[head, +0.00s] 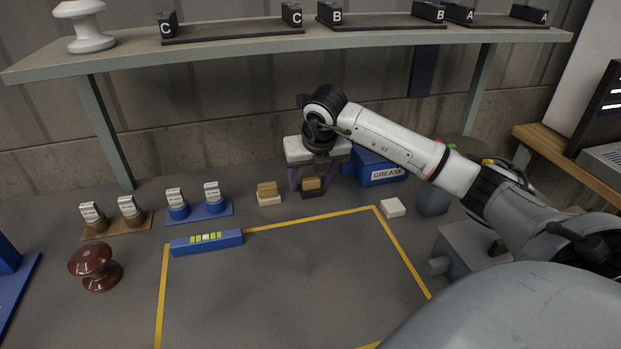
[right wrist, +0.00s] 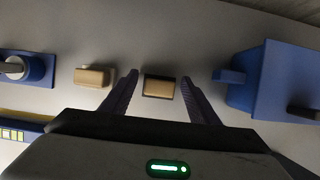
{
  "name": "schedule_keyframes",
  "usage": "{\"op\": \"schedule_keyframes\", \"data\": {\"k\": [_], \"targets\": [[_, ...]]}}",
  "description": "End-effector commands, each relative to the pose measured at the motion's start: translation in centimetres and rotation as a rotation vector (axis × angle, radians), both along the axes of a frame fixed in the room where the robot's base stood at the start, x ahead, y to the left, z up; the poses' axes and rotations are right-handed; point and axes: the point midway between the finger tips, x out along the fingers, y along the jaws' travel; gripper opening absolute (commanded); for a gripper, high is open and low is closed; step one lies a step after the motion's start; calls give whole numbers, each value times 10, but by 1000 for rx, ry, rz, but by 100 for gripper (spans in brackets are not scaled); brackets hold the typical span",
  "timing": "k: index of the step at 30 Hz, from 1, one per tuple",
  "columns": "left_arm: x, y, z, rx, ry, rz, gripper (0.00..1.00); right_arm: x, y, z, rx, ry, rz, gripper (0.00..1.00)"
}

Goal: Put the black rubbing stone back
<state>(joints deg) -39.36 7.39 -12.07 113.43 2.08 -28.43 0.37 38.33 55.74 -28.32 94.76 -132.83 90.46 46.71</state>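The black rubbing stone (head: 312,193) is a small dark block with a tan top, standing on the grey bench behind the yellow outline. It also shows in the right wrist view (right wrist: 158,88), tan face with dark edges. My right gripper (head: 311,181) is above it, pointing down. In the right wrist view its two fingers (right wrist: 159,78) are open, one on each side of the stone, with a visible gap on both sides. My left gripper is not in view.
A tan-topped pale block (head: 268,194) stands to the left. A blue GREASE box (head: 381,169) is close on the right. A white block (head: 392,207) lies by the outline's right corner. The outlined area is clear.

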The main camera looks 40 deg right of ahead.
Motion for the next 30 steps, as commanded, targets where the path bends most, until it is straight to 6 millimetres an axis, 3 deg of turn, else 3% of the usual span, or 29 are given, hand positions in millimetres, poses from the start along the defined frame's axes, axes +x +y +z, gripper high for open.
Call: {"op": "schedule_keyframes", "data": {"k": [11, 22, 30], "targets": [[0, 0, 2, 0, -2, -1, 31, -1, 0, 5, 0, -1, 0, 59], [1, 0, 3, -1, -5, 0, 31, -19, 11, 58, -1, -3, 0, 59], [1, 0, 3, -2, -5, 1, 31, -25, 14, 71, 0, 0, -1, 59]]}}
